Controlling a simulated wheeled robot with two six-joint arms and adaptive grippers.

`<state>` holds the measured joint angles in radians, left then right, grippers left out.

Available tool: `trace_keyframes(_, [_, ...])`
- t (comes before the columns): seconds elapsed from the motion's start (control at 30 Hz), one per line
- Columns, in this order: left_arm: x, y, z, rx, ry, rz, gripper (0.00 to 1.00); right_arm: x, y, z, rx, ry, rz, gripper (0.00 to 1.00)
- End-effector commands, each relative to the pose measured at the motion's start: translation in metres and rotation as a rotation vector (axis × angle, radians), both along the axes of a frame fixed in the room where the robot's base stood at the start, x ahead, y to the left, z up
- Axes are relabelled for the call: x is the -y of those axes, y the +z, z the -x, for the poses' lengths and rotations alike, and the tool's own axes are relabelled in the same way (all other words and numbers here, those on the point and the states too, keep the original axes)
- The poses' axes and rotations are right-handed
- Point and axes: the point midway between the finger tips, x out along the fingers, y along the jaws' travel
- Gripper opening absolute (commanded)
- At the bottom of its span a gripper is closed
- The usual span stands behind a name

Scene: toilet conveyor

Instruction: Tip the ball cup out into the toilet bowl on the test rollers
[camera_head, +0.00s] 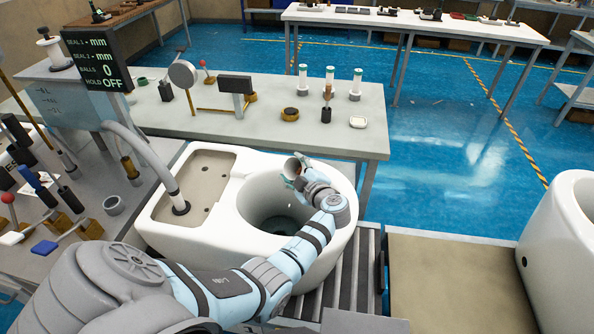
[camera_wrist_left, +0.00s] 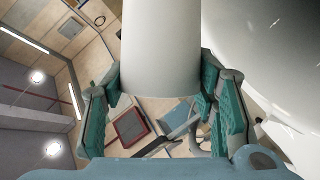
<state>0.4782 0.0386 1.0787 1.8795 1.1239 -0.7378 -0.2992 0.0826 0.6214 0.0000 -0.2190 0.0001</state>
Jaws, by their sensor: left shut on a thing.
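The white toilet (camera_head: 165,232) sits on the test rollers (camera_head: 356,275), its round bowl (camera_head: 262,200) open at the top. My left arm reaches across the bowl from the front. My left gripper (camera_head: 298,178) is over the bowl's far right part, shut on the ball cup (camera_head: 292,167). In the left wrist view the cup (camera_wrist_left: 160,45) is a smooth white cylinder between the teal fingers (camera_wrist_left: 158,105). The cup looks tilted in the head view. Its contents cannot be made out. My right gripper is not in view.
A display (camera_head: 100,60) reads balls 0 and hold off. A curved grey pipe (camera_head: 150,155) enters the tank opening. A grey table (camera_head: 330,135) with gauges and white cylinders stands behind. Another white toilet (camera_head: 570,245) is at the right, past a tan board (camera_head: 455,285).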

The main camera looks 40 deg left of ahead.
Motion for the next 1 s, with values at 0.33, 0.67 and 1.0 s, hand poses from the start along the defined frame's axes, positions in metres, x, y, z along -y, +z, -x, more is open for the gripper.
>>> trace_keyframes(0.33, [-0.001,-0.015,0.007,0.336,-0.001,0.045,0.23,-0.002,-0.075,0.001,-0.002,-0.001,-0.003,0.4])
trace_keyframes(0.67, [-0.003,-0.011,0.021,0.75,0.001,0.1,0.23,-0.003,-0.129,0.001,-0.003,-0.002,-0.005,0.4])
trace_keyframes(1.0, [-0.004,-0.002,0.025,0.886,0.002,0.12,0.23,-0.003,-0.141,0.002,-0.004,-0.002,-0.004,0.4])
